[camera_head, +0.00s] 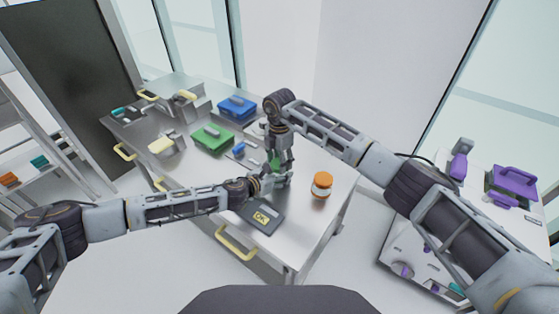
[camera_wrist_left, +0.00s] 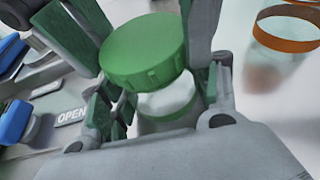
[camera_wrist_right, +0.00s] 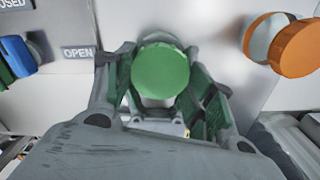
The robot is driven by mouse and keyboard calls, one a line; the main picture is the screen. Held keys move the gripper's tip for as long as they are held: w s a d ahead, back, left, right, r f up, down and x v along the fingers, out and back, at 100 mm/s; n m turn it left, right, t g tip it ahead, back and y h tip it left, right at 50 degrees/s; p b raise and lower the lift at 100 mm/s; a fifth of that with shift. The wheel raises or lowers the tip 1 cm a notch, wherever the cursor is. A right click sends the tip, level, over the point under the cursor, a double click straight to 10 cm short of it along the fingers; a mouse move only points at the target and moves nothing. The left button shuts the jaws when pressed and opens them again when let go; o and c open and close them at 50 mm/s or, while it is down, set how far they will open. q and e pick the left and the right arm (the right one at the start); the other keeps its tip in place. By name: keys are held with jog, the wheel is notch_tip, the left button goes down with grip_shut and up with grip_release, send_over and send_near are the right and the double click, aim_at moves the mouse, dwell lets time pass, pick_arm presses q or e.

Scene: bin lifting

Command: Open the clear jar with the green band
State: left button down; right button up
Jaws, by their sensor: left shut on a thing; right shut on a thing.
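The clear jar (camera_wrist_left: 165,105) stands between the fingers of my left gripper (camera_wrist_left: 165,108), which is shut on its body. Its green lid (camera_wrist_left: 143,50) is between the fingers of my right gripper (camera_wrist_right: 160,80), which is shut on it from above. In the left wrist view the lid is tilted and sits above the jar's pale rim, seemingly apart from it. The lid's top also shows in the right wrist view (camera_wrist_right: 160,70). In the head view the two grippers meet over the table, and they hide most of the jar.
A jar with an orange lid (camera_head: 321,183) stands close by on the right of the steel table (camera_head: 305,225). A dark pad (camera_head: 262,216) lies in front. Green (camera_head: 212,137) and blue (camera_head: 238,106) boxes stand farther back. OPEN (camera_wrist_right: 78,53) is printed on a label.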

jog(key=n, duration=0.4)
pick_arm(q)
jog(key=shift+d, duration=0.1)
pick_arm(e)
jog(key=n, duration=0.8)
pick_arm(q)
jog(key=shift+s, duration=0.1)
pick_arm(e)
jog(key=n, duration=0.5)
jog(key=shift+w, duration=0.1)
jog(key=n, duration=1.2)
jog(key=shift+r, duration=0.1)
jog(key=n, duration=0.4)
jog(key=shift+n, duration=0.3)
